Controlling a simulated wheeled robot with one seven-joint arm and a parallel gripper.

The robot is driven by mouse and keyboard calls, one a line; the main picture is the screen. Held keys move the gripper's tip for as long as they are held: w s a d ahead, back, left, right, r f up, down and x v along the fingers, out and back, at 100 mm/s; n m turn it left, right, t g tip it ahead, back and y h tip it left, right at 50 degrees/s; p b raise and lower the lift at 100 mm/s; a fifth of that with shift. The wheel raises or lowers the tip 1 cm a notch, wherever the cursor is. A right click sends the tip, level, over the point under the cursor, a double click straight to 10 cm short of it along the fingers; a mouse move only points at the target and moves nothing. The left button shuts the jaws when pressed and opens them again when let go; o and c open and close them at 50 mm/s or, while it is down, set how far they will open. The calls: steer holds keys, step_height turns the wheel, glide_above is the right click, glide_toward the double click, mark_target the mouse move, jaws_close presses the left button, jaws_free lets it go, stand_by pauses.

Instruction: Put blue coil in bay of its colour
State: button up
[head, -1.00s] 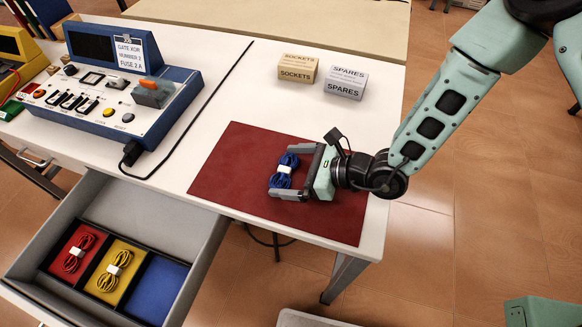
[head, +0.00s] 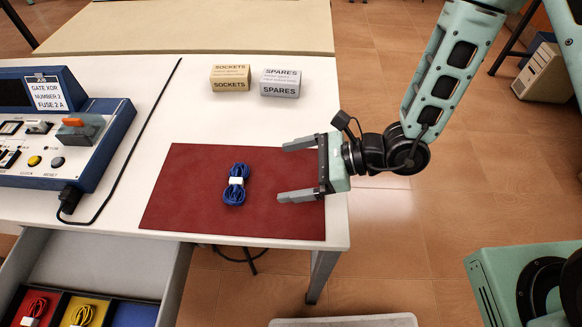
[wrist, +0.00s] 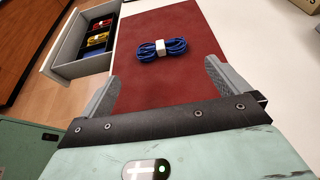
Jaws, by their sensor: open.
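The blue coil (head: 235,184), bound with a white band, lies on the dark red mat (head: 180,205) on the white table. It also shows in the wrist view (wrist: 161,49), ahead of my fingers. My gripper (head: 290,170) is open and empty, to the right of the coil and apart from it, over the mat's right part. The open drawer at the lower left has a blue bay (head: 134,315), partly cut off by the frame. Beside it are a yellow bay with a yellow coil (head: 82,316) and a red bay with a red coil (head: 35,307).
A blue console (head: 60,130) with a black cable stands on the table's left. Boxes marked SOCKETS (head: 230,78) and SPARES (head: 280,83) stand at the back. The table between the boxes and mat is clear.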

steer(key=s+d+r+n+g+h, duration=0.2)
steer(key=s+r+n+g+h, duration=0.3)
steer(key=s+r+n+g, duration=0.55)
steer(key=s+d+r+n+t+h, duration=0.2)
steer(key=d+r+n+t+h, duration=0.3)
steer(key=n, duration=1.1)
steer(key=d+t+h, duration=0.2)
steer(key=d+t, duration=0.2)
steer(key=d, duration=0.1)
steer(key=shift+d+h, duration=0.4)
steer(key=shift+w+t, duration=0.15)
steer(key=shift+t, duration=0.1)
